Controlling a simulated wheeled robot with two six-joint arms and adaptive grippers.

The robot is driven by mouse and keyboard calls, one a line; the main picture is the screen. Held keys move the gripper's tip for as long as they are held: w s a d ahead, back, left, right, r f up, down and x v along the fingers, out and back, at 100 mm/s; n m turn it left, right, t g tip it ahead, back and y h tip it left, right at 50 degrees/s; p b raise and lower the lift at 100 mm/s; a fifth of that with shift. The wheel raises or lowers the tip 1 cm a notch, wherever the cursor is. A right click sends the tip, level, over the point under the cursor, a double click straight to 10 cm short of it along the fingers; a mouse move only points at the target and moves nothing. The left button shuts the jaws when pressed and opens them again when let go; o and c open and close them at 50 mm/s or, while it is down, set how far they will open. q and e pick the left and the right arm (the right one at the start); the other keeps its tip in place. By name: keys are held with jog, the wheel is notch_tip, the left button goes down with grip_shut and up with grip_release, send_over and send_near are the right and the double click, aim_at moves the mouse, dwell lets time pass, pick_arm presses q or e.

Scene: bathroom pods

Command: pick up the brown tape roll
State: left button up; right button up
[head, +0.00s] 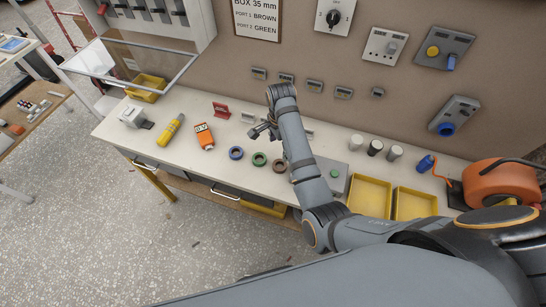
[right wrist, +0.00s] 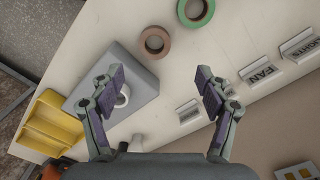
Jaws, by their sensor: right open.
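The brown tape roll (head: 280,170) lies flat on the white worktop, the rightmost of a row with the green tape roll (head: 259,164) and the blue tape roll (head: 236,158). In the right wrist view the brown roll (right wrist: 145,43) lies beyond my open fingers, near the top middle, with the green roll (right wrist: 184,17) above it. My right gripper (head: 263,131) is above the worktop, behind the rolls in the head view. In its wrist view the jaws (right wrist: 159,80) are apart with nothing between them. My left gripper is not in view.
Yellow trays (head: 369,195) are further right. An orange device (head: 203,136) and yellow bottle (head: 172,130) lie left. Labelled holders (head: 315,87) line the back panel.

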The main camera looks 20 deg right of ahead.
aim_at(278, 166)
jog(key=f, duration=0.4)
jog(key=shift+s+p, duration=0.35)
jog(key=shift+p, duration=0.05)
jog(key=shift+w+f, duration=0.3)
jog(key=shift+f, duration=0.05)
jog(key=shift+s+a+f+p, duration=0.1)
jog(key=shift+s+f+p, duration=0.15)
jog(key=shift+f+p, duration=0.2)
jog(key=shift+s+a+f+p, duration=0.1)
jog(key=shift+s+f+p, duration=0.1)
jog(key=shift+f+p, duration=0.25)
notch_tip(278, 166, down, 3)
jog(key=shift+s+r, duration=0.15)
jog(key=shift+r, duration=0.05)
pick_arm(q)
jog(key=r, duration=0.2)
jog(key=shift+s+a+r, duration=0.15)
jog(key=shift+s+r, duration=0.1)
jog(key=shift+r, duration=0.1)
pick_arm(e)
jog(key=shift+f, duration=0.3)
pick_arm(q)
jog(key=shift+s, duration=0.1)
pick_arm(e)
jog(key=c, duration=1.2)
